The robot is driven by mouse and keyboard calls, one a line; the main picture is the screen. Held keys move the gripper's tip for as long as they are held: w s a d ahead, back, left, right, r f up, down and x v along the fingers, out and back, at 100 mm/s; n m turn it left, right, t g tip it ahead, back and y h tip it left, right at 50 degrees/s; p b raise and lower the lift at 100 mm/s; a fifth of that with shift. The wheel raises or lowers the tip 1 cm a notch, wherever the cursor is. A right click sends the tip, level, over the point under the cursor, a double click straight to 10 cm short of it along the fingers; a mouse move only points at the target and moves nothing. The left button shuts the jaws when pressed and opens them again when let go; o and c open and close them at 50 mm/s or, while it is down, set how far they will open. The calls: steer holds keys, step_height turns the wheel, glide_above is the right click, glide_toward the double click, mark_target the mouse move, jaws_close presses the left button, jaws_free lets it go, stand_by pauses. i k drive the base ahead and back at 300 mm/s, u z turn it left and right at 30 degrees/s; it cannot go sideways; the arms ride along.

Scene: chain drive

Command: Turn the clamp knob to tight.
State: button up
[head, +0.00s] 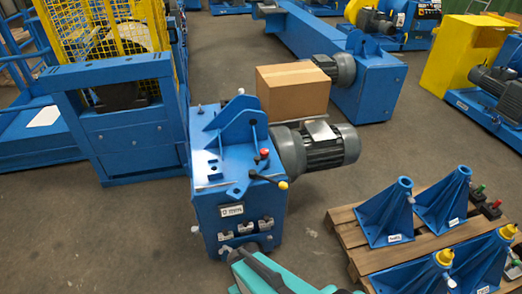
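A blue machine housing (235,192) stands in the middle of the head view. A yellow knob (283,185) is on a dark lever at its right front top edge. A red knob (264,153) sits on top, behind the yellow one. I cannot tell which of these is the clamp knob, or how tight it is. My teal and grey arm comes in from the bottom edge. Its end, my gripper (240,262), is in front of and below the housing, apart from both knobs. Its fingers are not clear, so its opening does not show.
A grey motor (318,148) juts out right of the housing, with a cardboard box (293,90) behind it. A wooden pallet (352,238) with several blue pedestals (390,215) stands at right. A blue frame (130,140) stands close at left. Floor between housing and pallet is clear.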

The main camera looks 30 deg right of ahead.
mark_target(263, 152)
steer(key=u, duration=0.15)
steer(key=k, duration=1)
steer(key=z, duration=0.65)
steer(key=i, duration=1)
